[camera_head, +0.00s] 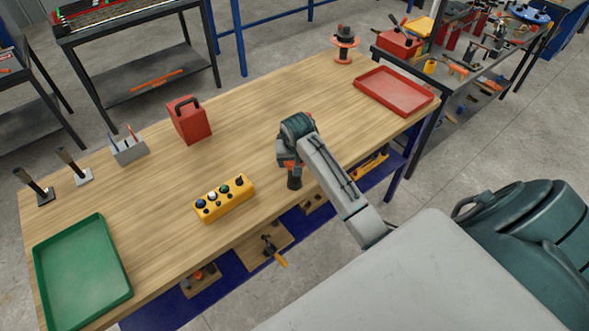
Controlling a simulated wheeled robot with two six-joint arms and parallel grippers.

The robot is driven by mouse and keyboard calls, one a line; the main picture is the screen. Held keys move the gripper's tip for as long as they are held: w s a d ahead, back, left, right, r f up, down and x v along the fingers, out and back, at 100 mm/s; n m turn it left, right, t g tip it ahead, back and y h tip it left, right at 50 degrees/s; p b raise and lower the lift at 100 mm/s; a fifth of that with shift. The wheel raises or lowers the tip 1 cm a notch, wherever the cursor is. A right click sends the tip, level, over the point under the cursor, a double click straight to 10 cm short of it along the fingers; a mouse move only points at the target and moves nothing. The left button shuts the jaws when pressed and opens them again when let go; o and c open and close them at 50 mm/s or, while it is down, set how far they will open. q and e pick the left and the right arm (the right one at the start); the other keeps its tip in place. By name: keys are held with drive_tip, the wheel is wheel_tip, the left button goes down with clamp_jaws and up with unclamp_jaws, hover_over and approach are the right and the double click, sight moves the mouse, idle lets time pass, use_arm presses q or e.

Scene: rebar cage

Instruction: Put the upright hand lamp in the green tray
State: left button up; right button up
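The green tray (82,272) lies empty at the near left end of the wooden bench. A red box-shaped thing with a black carrying handle (190,121) stands upright towards the back of the bench; it looks like a hand lamp, but its front detail is too small to be sure. My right gripper (294,180) points down at the bench's front middle, right of the yellow button box and well apart from the red thing. Its fingers are dark and partly hidden by my wrist, so I cannot tell their opening or whether anything is between them. My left gripper is not in view.
A yellow button box (224,199) sits near the front edge. Two black-handled tools (37,190) and (73,167) and a grey pen holder (128,150) stand at the left. A red tray (394,92) and an orange-flanged spool (344,46) are at the right end. The bench middle is clear.

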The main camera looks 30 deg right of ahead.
drive_tip(key=c, duration=0.7)
drive_tip(key=shift+c, duration=0.6)
drive_tip(key=shift+w+r, duration=0.1)
